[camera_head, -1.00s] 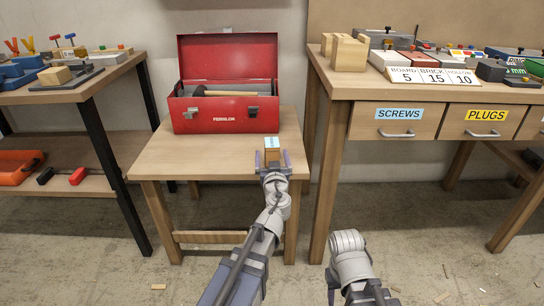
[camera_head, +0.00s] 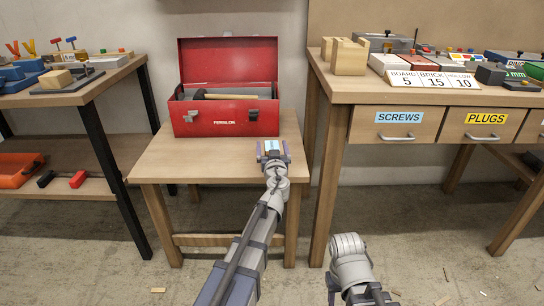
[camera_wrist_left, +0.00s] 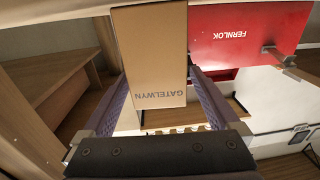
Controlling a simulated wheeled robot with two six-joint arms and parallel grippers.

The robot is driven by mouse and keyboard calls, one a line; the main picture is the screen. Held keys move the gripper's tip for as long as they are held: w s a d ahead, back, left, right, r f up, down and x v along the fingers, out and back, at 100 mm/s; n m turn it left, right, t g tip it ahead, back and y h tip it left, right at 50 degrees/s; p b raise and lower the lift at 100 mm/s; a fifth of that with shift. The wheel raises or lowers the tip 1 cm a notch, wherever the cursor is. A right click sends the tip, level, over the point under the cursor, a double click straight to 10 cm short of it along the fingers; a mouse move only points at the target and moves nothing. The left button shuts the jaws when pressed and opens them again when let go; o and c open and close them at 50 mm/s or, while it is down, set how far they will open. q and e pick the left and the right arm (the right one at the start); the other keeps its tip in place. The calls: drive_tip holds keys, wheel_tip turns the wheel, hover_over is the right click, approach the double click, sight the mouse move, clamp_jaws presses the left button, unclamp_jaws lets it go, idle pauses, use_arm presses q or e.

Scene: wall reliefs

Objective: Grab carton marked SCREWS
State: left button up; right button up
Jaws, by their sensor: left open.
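In the left wrist view the carton (camera_wrist_left: 150,45) shows a plain tan face printed GATELWYN. My left gripper (camera_head: 272,151) is open around it, one finger on each side. In the left wrist view the left gripper (camera_wrist_left: 157,85) has its fingers along both sides of the carton; I cannot tell whether they touch. My right arm shows at the lower middle, but its gripper is not seen.
An open red toolbox (camera_head: 225,115) stands behind the carton on the same table. To the right is a workbench with a drawer labelled SCREWS (camera_head: 396,123) and a drawer labelled PLUGS (camera_head: 483,124). A shelved bench (camera_head: 75,90) stands at the left.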

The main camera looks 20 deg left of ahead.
use_arm(q)
clamp_jaws()
idle(0.7)
